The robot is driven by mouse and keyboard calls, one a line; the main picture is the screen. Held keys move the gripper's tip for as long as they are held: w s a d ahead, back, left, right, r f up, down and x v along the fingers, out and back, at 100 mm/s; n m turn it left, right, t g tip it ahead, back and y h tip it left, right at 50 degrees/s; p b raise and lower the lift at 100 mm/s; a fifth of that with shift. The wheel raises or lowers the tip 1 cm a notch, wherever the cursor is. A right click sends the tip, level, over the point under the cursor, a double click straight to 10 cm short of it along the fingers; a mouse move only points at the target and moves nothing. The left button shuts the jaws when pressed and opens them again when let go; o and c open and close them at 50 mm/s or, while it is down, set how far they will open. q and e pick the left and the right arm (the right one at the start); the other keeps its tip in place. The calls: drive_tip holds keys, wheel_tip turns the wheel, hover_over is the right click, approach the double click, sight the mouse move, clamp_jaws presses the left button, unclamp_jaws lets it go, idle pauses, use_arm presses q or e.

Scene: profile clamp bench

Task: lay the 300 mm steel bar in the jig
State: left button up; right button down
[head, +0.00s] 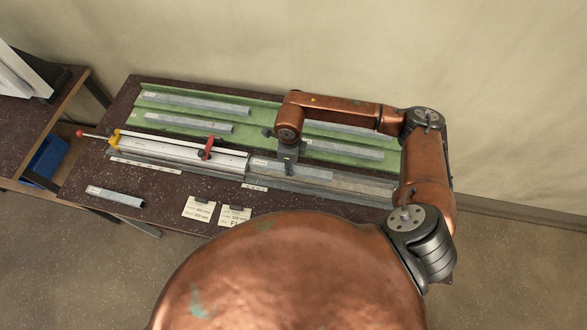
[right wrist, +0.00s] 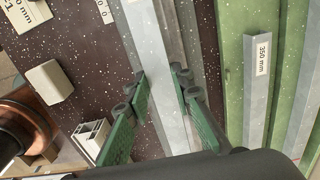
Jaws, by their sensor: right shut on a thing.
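My right gripper (head: 287,155) reaches down over the jig (head: 345,190) and is shut on a grey steel bar (head: 305,171) with a white label at its left end. The label is too small to read. The bar lies along the right part of the jig; I cannot tell whether it rests on it or hangs just above. In the right wrist view the green fingers (right wrist: 162,82) stand on both sides of the bar (right wrist: 166,110). The jig has a red clamp (head: 207,149) and a yellow end stop (head: 114,138) on its left part. My left gripper is not in view.
Several other bars lie on a green mat (head: 270,118) behind the jig; one is marked 350 mm (right wrist: 258,85). A short bar (head: 115,196) lies at the front left. A wall is behind the bench.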

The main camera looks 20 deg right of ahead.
sight(294, 167)
drive_tip(key=shift+d+f, duration=0.35)
drive_tip(key=shift+f, duration=0.05)
drive_tip(key=f, duration=0.2)
drive_tip(key=f+p, duration=0.1)
drive_tip(key=shift+d, duration=0.25)
drive_tip(key=shift+f, duration=0.35)
drive_tip(key=shift+f, duration=0.35)
drive_tip(key=c, duration=1.7)
unclamp_jaws()
drive_tip(key=shift+r, duration=0.1)
